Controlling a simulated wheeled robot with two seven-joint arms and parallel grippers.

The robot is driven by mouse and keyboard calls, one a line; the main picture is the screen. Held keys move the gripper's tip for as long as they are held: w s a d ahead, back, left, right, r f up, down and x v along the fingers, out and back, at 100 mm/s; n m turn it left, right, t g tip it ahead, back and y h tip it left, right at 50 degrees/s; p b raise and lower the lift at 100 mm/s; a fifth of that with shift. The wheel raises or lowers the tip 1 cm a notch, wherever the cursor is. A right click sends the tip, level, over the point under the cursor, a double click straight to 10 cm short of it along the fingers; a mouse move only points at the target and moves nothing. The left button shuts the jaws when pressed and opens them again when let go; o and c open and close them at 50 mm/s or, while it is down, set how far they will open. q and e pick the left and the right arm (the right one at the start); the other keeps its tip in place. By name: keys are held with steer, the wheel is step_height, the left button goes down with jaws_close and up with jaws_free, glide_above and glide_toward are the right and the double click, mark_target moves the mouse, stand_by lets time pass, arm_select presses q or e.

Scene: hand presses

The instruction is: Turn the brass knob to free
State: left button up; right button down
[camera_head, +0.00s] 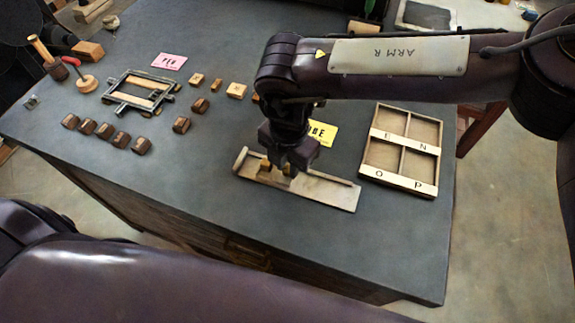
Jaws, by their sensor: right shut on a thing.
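A pale, flat metal tray-like tool (325,192) with a raised rim lies on the dark table near its front edge. My right gripper (288,166) points down over its left part. It is shut on a small brass piece (292,171), which looks like the brass knob. The jaws hide most of the knob, so I cannot tell which way it is turned. My left gripper is out of the picture; only my dark left arm shows at the lower left.
A wooden case (428,146) with lettered strips stands at the right. A yellow card (326,133) lies behind the gripper. A metal frame (137,91), a pink card (169,62) and several wooden blocks (105,131) are at the left.

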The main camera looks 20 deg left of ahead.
steer(key=n+b, duration=0.2)
steer(key=n, duration=0.1)
steer(key=shift+w+f+n, duration=0.1)
steer(key=shift+f+n, duration=0.05)
steer(key=shift+n, duration=0.15)
steer(key=n+b, duration=0.2)
steer(key=n, duration=0.1)
steer(key=shift+n, duration=0.3)
steer(key=n+b, duration=0.1)
steer(key=n, duration=0.2)
steer(key=shift+a+n, duration=0.1)
steer(key=shift+n, duration=0.2)
steer(key=n, duration=0.4)
steer(key=shift+r+n+b, duration=0.2)
steer(key=shift+n+b, duration=0.1)
steer(key=shift+n, duration=0.1)
steer(key=c, duration=1.3)
jaws_free()
